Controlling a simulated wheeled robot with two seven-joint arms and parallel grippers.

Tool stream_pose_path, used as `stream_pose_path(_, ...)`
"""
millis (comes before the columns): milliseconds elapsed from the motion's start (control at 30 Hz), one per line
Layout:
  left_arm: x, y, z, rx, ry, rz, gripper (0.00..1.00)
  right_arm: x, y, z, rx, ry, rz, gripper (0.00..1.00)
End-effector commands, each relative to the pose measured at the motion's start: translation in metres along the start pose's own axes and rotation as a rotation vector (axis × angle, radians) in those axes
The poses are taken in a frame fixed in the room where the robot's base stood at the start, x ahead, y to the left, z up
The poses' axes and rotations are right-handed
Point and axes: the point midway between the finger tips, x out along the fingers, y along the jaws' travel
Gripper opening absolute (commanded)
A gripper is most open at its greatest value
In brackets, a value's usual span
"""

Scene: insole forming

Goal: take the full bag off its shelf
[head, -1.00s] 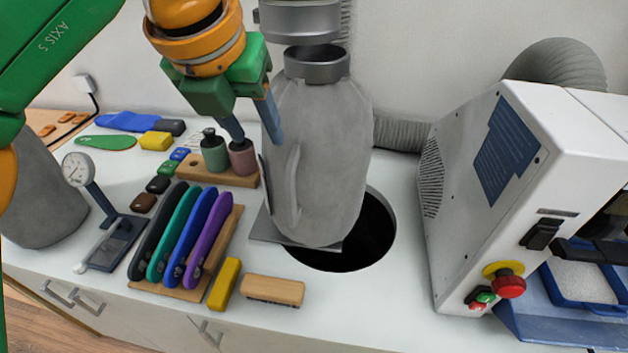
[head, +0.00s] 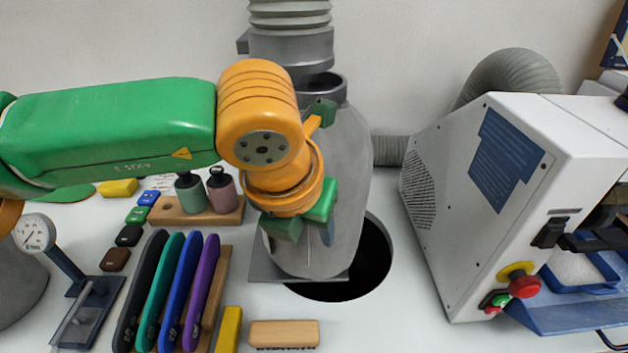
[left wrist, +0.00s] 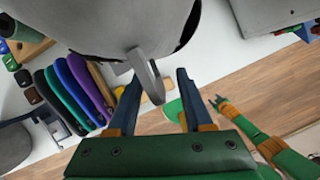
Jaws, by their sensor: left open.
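The full bag (head: 345,170) is a large grey sack with a dark collar at its top. It stands upright on a thin grey shelf plate (head: 262,268), beside a round black hole. My left gripper (head: 322,232) is in front of the bag, and its wrist hides the bag's handle in the head view. In the left wrist view, the gripper (left wrist: 156,98) is open and the bag's grey handle (left wrist: 147,72) reaches down between its two blue fingers; contact cannot be told. My right gripper (left wrist: 218,103) appears small in the left wrist view, over the floor.
A ribbed spout (head: 290,45) hangs just above the bag's collar. A white machine (head: 530,190) stands to the right. Coloured insoles (head: 178,290), a wooden brush (head: 284,333), a block with two weights (head: 230,215) and a dial gauge (head: 35,233) crowd the left of the table.

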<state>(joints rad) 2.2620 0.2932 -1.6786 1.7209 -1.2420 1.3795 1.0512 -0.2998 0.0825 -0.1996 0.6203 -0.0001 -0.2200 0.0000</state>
Motion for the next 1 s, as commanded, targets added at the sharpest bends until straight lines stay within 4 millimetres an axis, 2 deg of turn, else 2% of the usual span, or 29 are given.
stream_pose_path(167, 0.0014, 0.0001, -0.0001, 0.0, -0.001, 0.0, 0.51, 0.0006, 0.0001, 0.0001, 0.0, 0.0, 0.0, 0.5)
stream_pose_path(367, 0.0012, 0.0001, 0.0, 0.0, -0.001, 0.0, 0.0, 0.0007, -0.0001, 0.0002, 0.0, 0.0, 0.0, 0.5)
stream_pose_path(1000, 0.0009, 0.0003, 0.0003, 0.0, -0.002, 0.001, 0.0, 0.0007, -0.003, -0.0002, 0.001, 0.0, -0.005, 0.5)
